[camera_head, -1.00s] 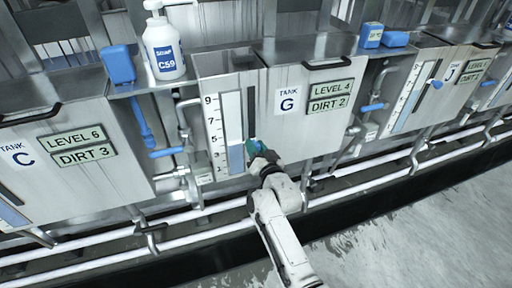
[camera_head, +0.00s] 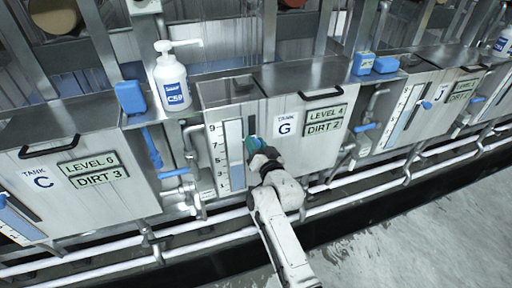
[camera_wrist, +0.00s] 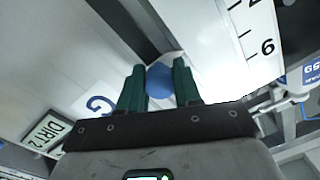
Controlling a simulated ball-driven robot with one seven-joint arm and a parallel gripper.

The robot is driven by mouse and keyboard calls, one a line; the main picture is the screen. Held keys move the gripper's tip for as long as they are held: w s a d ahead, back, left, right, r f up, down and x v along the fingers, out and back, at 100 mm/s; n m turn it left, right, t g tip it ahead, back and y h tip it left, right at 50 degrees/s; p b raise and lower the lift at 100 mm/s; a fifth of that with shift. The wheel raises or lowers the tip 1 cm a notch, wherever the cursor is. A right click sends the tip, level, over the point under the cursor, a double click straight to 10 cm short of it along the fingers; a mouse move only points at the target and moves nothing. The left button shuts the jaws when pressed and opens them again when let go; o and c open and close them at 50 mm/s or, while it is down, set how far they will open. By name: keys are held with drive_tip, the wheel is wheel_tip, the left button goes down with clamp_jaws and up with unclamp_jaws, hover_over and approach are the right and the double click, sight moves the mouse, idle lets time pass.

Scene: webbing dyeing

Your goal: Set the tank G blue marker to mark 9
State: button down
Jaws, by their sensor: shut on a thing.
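The tank G panel (camera_head: 300,150) has a white scale (camera_head: 234,143) numbered 1 to 9 from bottom to top, with a blue-filled lower part. A dark vertical slot runs beside the scale. My gripper (camera_head: 252,148) is at this slot, roughly level with marks 6 to 7, as far as the angle lets me judge. In the wrist view, the blue marker (camera_wrist: 159,80) is between the two green fingers of my gripper (camera_wrist: 159,88), which are shut on it. My gripper mostly hides the marker in the head view.
The black handle (camera_head: 321,95) of tank G projects above the labels. A white C59 pump bottle (camera_head: 172,82) and a blue box (camera_head: 130,97) stand on the ledge at left. Blue-handled valves and pipes flank the tank. The slot above my gripper looks clear.

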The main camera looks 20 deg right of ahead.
wheel_tip(320, 180, up, 7)
drive_tip(key=p, duration=0.4)
drive_tip(key=shift+w+r, duration=0.1)
drive_tip(key=shift+r, duration=0.05)
drive_tip(key=c, duration=0.8)
unclamp_jaws()
drive_tip(key=shift+s+f, duration=0.2)
drive_tip(key=shift+s, duration=0.35)
drive_tip(key=s, duration=0.9)
drive_tip(key=shift+s+d, duration=0.25)
drive_tip(key=shift+s, duration=0.15)
